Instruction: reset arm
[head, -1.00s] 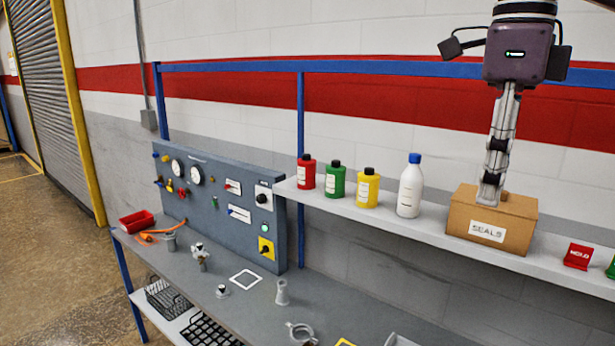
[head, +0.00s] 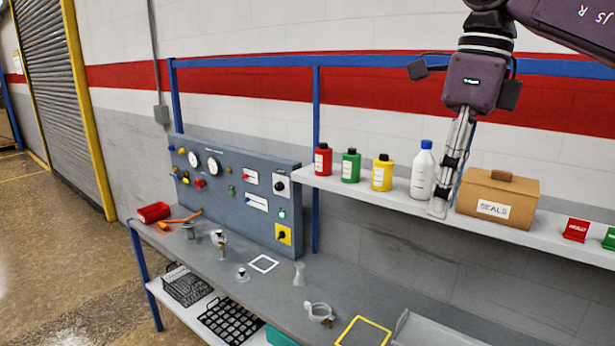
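My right gripper (head: 438,207) hangs down from the upper right in the head view. Its fingertips are at the shelf's front edge, in front of the gap between the white bottle (head: 422,172) and the SEALS box (head: 497,198). The fingers look close together and I see nothing held, but the side-on angle hides any gap between them. The cardboard SEALS box stands on the shelf with its lid and knob on top. My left gripper is not in view.
The shelf (head: 335,183) also holds red (head: 322,160), green (head: 350,166) and yellow (head: 382,173) bottles. Below, the workbench (head: 225,290) carries small fittings, a red bin (head: 153,212) and a clamp ring (head: 319,312). A gauge panel (head: 235,190) stands behind. Blue posts frame the bench.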

